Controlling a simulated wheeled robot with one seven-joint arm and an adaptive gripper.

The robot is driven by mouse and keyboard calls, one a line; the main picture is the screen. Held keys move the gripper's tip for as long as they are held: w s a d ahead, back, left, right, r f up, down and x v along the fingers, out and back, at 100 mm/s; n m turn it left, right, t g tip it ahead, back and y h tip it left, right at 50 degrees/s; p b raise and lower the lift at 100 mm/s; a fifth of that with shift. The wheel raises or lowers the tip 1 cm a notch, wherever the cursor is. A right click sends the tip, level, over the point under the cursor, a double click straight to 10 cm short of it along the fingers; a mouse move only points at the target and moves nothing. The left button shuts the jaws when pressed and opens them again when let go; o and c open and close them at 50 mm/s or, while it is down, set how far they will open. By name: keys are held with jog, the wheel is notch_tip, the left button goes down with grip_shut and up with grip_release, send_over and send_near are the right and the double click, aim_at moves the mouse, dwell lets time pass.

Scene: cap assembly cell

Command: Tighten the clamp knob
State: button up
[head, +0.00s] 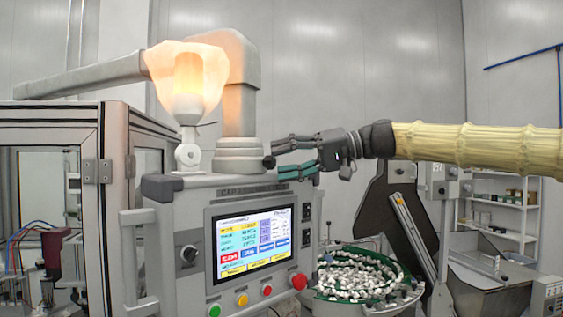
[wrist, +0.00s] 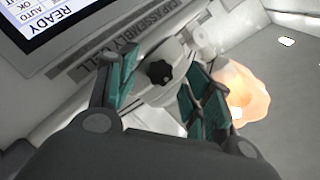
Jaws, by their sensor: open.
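The clamp knob is a small black lobed knob. In the wrist view the knob (wrist: 158,73) sits on a pale clamp collar, between the fingertips of my gripper (wrist: 157,78), with a gap on each side. In the head view the knob (head: 269,162) shows as a dark spot at the foot of the thick grey support arm (head: 238,146), on top of the control panel housing. My gripper (head: 276,161) reaches in from the right, its green-padded fingers open and level around the knob. No contact is visible.
A lit lamp with a frosted shade (head: 188,80) stands left of the support arm; its shade (wrist: 240,95) is close to my right finger in the wrist view. The touchscreen (head: 252,240) and buttons lie below. A bowl of white caps (head: 360,278) is lower right.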

jog(key=v, duration=0.7)
jog(key=shift+d+r, duration=0.1)
dwell(0.4)
